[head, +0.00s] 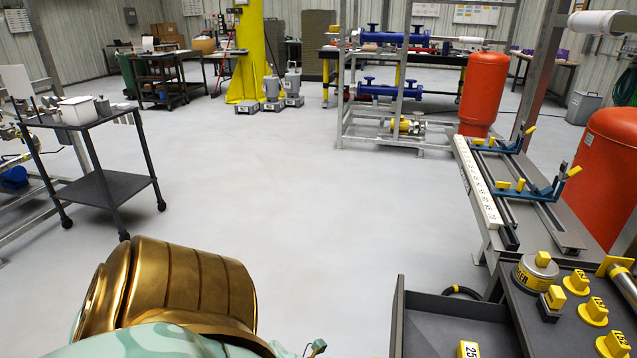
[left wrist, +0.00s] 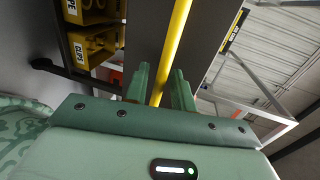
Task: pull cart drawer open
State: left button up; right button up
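The cart (head: 580,343) stands at the lower right of the head view. Its dark grey drawer (head: 425,330) stands out to the left of the cart top, its inside visible, with a yellow block marked 25 in it. In the left wrist view a yellow bar (left wrist: 176,42), possibly the drawer handle, runs along a dark grey panel (left wrist: 150,35). My left gripper (left wrist: 160,88) has its two green fingers apart, one on each side of the bar, with gaps visible. Contact cannot be seen. My right gripper is in neither view.
Yellow bins (left wrist: 92,47) show beside the panel. A rail bench (head: 480,185) and red tanks (head: 484,92) stand behind the cart. A black two-shelf trolley (head: 103,187) stands at the left. The middle floor (head: 290,180) is clear.

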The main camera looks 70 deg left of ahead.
pick_arm(q)
jog(key=p+v, duration=0.2)
jog(key=v, duration=1.4)
jog(key=shift+f, duration=0.1)
